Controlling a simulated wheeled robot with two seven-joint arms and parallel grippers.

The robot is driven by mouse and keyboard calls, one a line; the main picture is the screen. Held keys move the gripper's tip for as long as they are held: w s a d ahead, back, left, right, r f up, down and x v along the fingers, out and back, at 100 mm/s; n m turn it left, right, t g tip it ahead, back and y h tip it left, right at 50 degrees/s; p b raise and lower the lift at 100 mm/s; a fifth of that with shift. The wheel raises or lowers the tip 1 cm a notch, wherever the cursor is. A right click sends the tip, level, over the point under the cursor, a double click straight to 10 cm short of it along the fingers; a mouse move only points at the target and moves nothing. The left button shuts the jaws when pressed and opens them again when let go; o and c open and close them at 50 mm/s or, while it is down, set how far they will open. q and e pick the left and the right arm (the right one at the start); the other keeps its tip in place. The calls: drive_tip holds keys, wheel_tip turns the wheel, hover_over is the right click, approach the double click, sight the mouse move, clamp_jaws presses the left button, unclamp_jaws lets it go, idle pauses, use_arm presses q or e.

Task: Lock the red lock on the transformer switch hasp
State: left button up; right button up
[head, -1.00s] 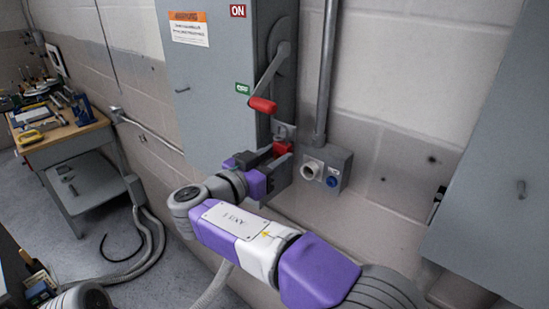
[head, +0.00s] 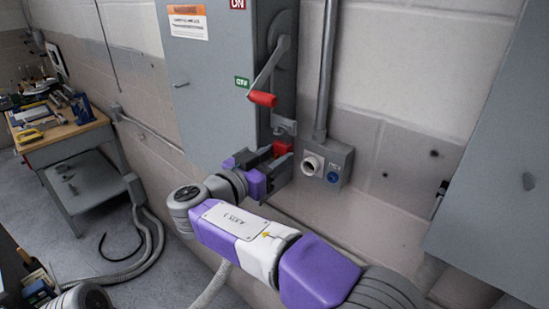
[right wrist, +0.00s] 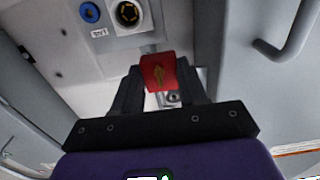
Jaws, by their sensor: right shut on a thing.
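The red lock (head: 282,147) is between the fingers of my right gripper (head: 277,159), which is shut on it. In the right wrist view the lock (right wrist: 157,72) shows its red body with a yellowish mark, one dark finger on each side. The switch hasp (head: 284,126) is the small grey tab on the side of the transformer box (head: 210,90), just above the lock. I cannot tell whether the shackle is through the hasp or closed. The switch lever (head: 265,80) hangs down, its red handle (head: 262,98) near the green OFF label. My left gripper is not in view.
A conduit (head: 327,70) runs down to a grey outlet box (head: 325,163) right of the gripper. Another grey cabinet (head: 490,190) stands at the right. A workbench (head: 65,135) with tools stands at the far left.

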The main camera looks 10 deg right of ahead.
drive_tip(key=shift+f+b, duration=0.35)
drive_tip(key=shift+b, duration=0.05)
drive_tip(key=o, duration=1.3)
drive_tip(key=shift+c, duration=0.2)
drive_tip(key=b+v, duration=0.1)
drive_tip(key=v, duration=0.4)
drive_tip(key=shift+b, duration=0.3)
